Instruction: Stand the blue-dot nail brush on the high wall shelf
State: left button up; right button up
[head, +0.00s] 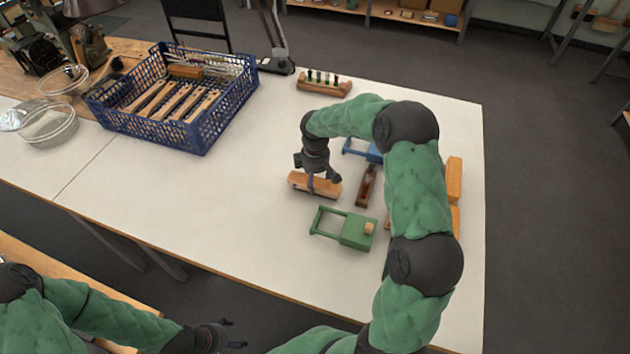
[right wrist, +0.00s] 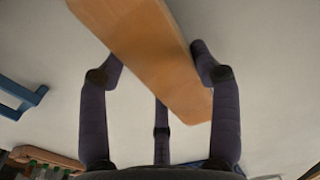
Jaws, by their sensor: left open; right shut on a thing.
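My right gripper (head: 320,186) is shut on a light wooden block (head: 300,181) low over the white table. In the right wrist view the block (right wrist: 150,50) lies between the fingers, plain and smooth on the side I see. No blue dot or bristles can be made out on it, so I cannot tell whether it is the blue-dot nail brush. My left gripper (head: 236,334) is open and empty at the bottom of the head view, away from the table's things. I cannot make out a high wall shelf for certain.
On the white table (head: 235,215) are a green frame tool (head: 355,231), a blue one (head: 362,150), a dark brown wooden piece (head: 366,187), orange-brown blocks (head: 454,180) and a peg rack (head: 324,86). A blue crate (head: 205,135) holds wooden pieces. Low shelving (head: 415,18) stands behind.

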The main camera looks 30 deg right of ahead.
aim_at(315, 179)
jog(key=shift+r, duration=0.45)
notch_tip(315, 179, up, 2)
jog(key=shift+r+p, duration=0.15)
jog(key=shift+p, duration=0.3)
jog(key=s+a+r+p, duration=0.4)
jog(key=s+a+r, duration=0.2)
jog(key=s+r, duration=0.55)
jog(key=w+a+f+m, duration=0.3)
jog(key=a+f+m, duration=0.5)
jog(key=a+f, duration=0.1)
jog(key=shift+w+a+f, duration=0.2)
jog(key=shift+w, duration=0.1)
